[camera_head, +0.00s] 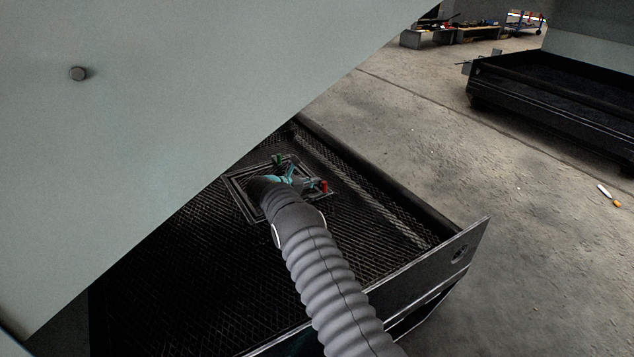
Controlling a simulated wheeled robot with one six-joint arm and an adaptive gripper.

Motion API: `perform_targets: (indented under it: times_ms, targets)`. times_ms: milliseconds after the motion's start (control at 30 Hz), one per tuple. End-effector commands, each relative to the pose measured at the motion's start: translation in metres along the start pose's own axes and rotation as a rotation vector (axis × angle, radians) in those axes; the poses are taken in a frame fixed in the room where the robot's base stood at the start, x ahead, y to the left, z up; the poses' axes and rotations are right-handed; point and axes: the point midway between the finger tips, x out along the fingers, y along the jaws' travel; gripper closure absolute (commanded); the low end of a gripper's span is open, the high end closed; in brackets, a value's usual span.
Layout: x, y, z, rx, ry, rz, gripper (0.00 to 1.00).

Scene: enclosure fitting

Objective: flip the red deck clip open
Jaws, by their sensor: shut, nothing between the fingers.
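The red deck clip (323,186) is a small red piece at the right edge of a dark square frame (236,185) set in the black mesh deck. Whether the clip is open or closed is too small to tell. My gripper (298,181) shows only in part, as small teal and grey shapes beyond the end of my grey sleeved arm. It is shut and empty, just left of the red clip. I cannot tell whether it touches the clip. My arm hides the near part of the frame.
A green piece (278,160) sits at the frame's far side. A large pale panel (160,110) slants over the left of the deck (190,270). A raised metal end plate (440,265) bounds the deck at right. Another black deck (550,95) stands far right; open floor lies between.

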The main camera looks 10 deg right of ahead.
Motion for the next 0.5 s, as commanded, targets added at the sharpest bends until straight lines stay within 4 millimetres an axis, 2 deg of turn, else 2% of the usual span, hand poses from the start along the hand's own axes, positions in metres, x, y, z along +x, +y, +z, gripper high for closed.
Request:
perform_targets:
  times_ms: [500]
  targets:
    - [0.0037,-0.0023,0.0009,0.001,0.0,-0.005,1.0]
